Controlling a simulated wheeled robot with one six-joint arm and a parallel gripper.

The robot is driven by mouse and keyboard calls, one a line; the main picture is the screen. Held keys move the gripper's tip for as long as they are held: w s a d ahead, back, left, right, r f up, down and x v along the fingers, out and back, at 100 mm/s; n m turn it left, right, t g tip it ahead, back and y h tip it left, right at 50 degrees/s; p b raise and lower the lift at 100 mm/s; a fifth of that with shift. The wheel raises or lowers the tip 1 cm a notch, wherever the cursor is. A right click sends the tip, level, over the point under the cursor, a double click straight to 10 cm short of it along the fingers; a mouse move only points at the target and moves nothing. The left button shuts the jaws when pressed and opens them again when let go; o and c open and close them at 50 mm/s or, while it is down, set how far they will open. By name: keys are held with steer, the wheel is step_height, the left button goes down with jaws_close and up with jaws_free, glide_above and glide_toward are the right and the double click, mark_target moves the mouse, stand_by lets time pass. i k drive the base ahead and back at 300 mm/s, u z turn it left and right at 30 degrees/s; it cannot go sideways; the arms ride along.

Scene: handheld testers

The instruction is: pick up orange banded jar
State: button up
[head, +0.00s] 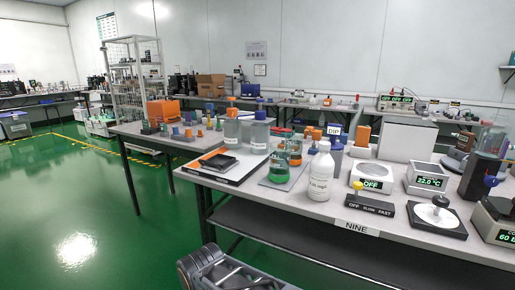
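Two small jars with orange-red bands stand close together on a grey mat on the near bench. The nearer jar (279,167) holds green contents and has an orange band around its upper part. The farther jar (293,150) stands just behind and to its right, also with an orange band and green showing. I cannot tell which one the task names. Both look upright. A dark grey part of my own body shows at the bottom edge, below the bench and well apart from the jars. My gripper cannot be made out in this view.
A white bottle (321,176) stands close to the right of the jars. Two clear bottles (259,133) with orange and blue caps stand behind left. A black-framed tray (222,165) lies left. Testers and a stirrer plate (437,219) crowd the right. The green floor at left is clear.

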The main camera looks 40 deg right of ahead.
mark_target(295, 137)
steer(key=z, duration=0.1)
steer(key=i, duration=1)
steer(key=z, duration=0.4)
